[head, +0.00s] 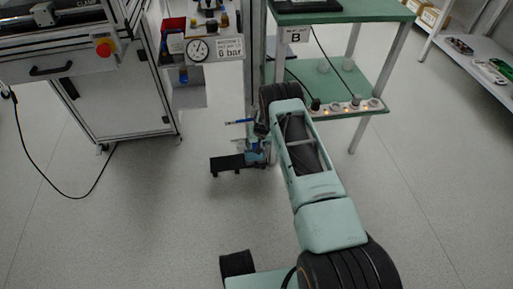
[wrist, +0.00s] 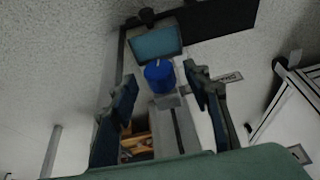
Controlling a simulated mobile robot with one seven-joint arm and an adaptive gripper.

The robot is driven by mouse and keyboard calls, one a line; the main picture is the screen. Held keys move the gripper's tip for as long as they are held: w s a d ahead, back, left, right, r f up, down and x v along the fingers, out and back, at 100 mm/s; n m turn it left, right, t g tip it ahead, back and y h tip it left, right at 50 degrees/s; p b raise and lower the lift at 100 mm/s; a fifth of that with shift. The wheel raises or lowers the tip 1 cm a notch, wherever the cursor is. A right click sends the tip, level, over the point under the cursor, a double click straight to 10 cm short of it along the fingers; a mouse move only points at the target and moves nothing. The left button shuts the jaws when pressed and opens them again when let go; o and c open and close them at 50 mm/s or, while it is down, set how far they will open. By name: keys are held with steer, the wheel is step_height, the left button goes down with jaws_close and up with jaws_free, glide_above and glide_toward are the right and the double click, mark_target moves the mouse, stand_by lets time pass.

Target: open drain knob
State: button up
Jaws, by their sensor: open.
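A small blue knob (wrist: 158,72) with a pale mark on it shows in the middle of the wrist view; I take it to be the drain knob. It sits at the end of a grey body (wrist: 175,125). My gripper (wrist: 160,80) is open, with one finger on each side of the knob and visible gaps between. I cannot tell how far the fingertips are from it in depth. In the head view my gripper (head: 258,140) is small, partly hidden by my arm, and low beside the table post. The knob cannot be made out there.
A round gauge (head: 198,50) with a "6 bar" sign (head: 229,48) is at the upper middle. A cabinet (head: 110,105) with a red emergency button (head: 103,49) stands left. A green table marked B (head: 340,14) has a lower shelf (head: 340,85).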

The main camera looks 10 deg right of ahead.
steer(key=shift+w+f, duration=0.25)
steer(key=shift+f, duration=0.35)
steer(key=shift+c, duration=0.2)
steer(key=c, duration=1.1)
steer(key=shift+s+a+f+h, duration=0.15)
steer(key=shift+a+h, duration=0.05)
steer(key=shift+h, duration=1.1)
steer(key=o, duration=0.9)
steer(key=shift+o, duration=1.2)
